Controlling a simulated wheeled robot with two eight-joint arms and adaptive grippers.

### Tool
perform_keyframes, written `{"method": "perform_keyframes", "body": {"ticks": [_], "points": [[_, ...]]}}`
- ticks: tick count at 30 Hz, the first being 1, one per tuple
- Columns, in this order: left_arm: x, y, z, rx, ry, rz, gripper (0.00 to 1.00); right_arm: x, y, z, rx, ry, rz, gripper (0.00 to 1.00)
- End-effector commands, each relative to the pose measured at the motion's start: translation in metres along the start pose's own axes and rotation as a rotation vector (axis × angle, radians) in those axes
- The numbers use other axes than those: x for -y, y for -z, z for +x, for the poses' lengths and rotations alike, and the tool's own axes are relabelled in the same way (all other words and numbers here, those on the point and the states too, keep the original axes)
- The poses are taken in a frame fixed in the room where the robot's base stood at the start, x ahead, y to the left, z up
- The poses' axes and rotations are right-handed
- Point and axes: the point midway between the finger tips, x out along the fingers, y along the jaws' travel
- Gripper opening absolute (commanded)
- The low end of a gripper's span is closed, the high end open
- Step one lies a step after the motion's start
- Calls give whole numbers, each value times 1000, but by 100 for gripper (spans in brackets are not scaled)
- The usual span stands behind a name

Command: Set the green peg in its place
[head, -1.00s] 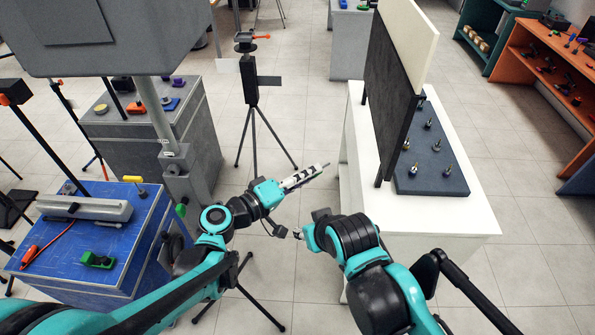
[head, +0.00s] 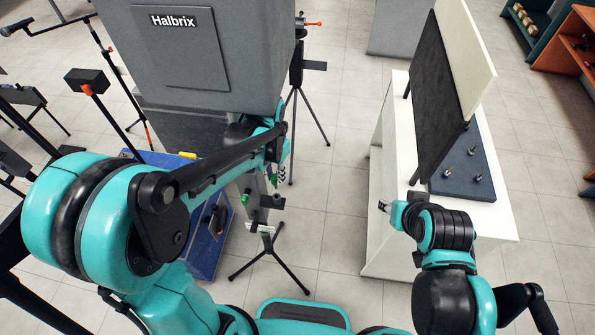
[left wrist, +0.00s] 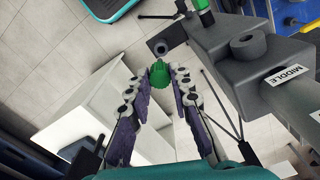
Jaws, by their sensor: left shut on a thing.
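The green peg (left wrist: 160,76) sits between the fingertips of my left gripper (left wrist: 156,84) in the left wrist view, and the gripper is shut on it. In the head view my left gripper (head: 281,176) hangs beside a tripod stand, partly hidden by my arm; the peg is not clear there. A grey fixture (left wrist: 222,55) labelled MIDDLE fills the upper right of the wrist view, with a dark round socket end (left wrist: 160,46) just beyond the peg. They look apart; depth is hard to tell.
A large grey box (head: 185,55) marked Halbrix overhangs close to my left arm. The tripod stand (head: 268,245) stands on the floor below. A white table (head: 397,130) with an upright dark panel (head: 438,100) is to the right. Floor between is clear.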

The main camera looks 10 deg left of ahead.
Motion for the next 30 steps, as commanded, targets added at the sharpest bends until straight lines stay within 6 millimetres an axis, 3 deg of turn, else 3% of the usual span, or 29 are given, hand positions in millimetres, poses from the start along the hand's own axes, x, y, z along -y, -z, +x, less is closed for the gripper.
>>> {"method": "perform_keyframes", "body": {"ticks": [14,30], "points": [[1,-1,-2,1,8,-21,0,0,0,0,0,0,0,40],[2,-1,43,0,7,-20,0,0,-22,31,0,0,0,40]]}}
